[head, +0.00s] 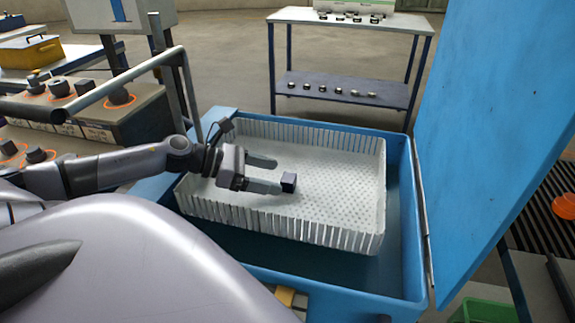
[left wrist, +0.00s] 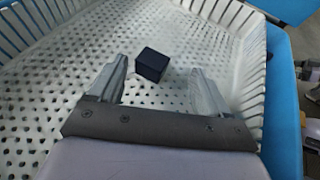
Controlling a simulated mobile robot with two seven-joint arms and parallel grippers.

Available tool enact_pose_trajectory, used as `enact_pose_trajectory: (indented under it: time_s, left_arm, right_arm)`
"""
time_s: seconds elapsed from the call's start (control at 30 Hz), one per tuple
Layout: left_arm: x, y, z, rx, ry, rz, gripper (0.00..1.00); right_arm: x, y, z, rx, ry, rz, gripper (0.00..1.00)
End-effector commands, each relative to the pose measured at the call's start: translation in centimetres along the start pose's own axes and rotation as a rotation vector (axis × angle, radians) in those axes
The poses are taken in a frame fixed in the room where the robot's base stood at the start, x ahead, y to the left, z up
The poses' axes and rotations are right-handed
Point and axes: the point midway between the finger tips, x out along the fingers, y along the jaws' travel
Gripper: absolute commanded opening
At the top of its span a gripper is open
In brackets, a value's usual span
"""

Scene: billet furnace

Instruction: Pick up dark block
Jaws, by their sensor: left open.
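The dark block (head: 288,182) is a small dark cube inside the white perforated basket (head: 345,165). In the left wrist view the block (left wrist: 152,64) lies on the perforated floor (left wrist: 55,95), ahead of the space between the fingertips and a little nearer the left finger. My left gripper (head: 272,175) is open, with its two fingers apart and nothing between them. It also shows in the left wrist view (left wrist: 162,72). In the head view the lower finger's tip appears close beside the block; I cannot tell whether they touch. My right gripper is not in view.
The basket sits in a blue box (head: 405,255) with a raised blue lid (head: 490,110) on the right. A table (head: 340,20) with small parts on two levels stands behind. A control console (head: 110,115) with a metal rail is on the left.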

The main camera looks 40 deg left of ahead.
Motion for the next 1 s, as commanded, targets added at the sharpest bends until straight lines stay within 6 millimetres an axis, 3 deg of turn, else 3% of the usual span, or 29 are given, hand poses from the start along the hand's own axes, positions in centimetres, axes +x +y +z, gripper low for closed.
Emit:
enact_pose_trajectory:
  time_s: [0.7,1.0]
  left_arm:
    - [4.8,0.8,-0.3,-0.002,-0.004,0.003,0.78]
    - [5.6,0.7,-0.3,-0.002,-0.001,0.003,0.78]
  right_arm:
    - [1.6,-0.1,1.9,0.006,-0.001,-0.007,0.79]
    - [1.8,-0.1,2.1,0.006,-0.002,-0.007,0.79]
